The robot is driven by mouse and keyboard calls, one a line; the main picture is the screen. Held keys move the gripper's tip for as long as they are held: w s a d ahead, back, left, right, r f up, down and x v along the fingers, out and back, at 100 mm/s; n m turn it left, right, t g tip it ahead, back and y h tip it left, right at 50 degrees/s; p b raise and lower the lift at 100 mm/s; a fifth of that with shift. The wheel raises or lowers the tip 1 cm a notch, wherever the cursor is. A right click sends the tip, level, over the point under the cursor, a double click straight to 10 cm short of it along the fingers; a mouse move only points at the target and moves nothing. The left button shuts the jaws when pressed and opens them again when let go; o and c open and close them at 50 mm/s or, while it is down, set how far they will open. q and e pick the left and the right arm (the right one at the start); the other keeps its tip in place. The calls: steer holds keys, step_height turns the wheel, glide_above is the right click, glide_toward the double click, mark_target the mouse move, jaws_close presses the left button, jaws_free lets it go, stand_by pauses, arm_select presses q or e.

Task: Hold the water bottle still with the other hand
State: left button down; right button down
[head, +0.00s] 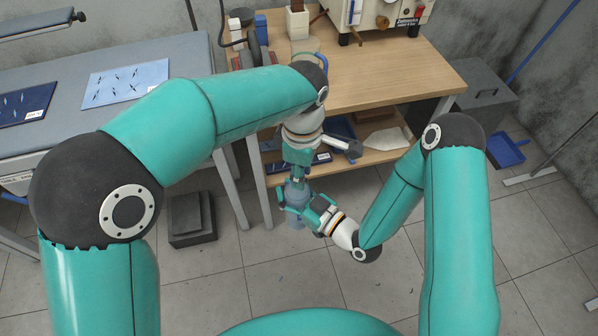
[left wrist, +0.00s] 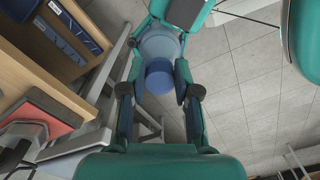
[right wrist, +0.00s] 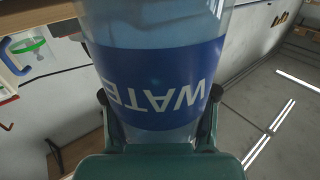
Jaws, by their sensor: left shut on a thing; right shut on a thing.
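The water bottle (head: 296,222) is held in the air between my two grippers in front of the wooden bench. In the right wrist view its clear body with a blue WATER label (right wrist: 155,85) fills the middle, and the lettering appears upside down. My right gripper (head: 303,205) is shut on the bottle's body, one finger on each side. My left gripper (head: 298,180) comes from above and is shut on the bottle's blue cap (left wrist: 159,78), seen between its fingers in the left wrist view. In the head view the grippers partly hide the bottle.
The wooden bench (head: 390,70) stands behind, with a lower shelf (head: 345,158) holding trays. A grey table (head: 60,85) with cards is at the left. A dark block (head: 192,220) sits on the floor. The tiled floor at front right is mostly clear.

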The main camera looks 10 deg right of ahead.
arm_select(q)
steer(key=shift+n, duration=1.1)
arm_select(e)
steer(key=shift+w+d, duration=0.1)
arm_select(q)
steer(key=shift+w, duration=0.15)
steer(key=shift+d+r, duration=0.1)
steer(key=shift+r, duration=0.05)
steer(key=shift+r, duration=1)
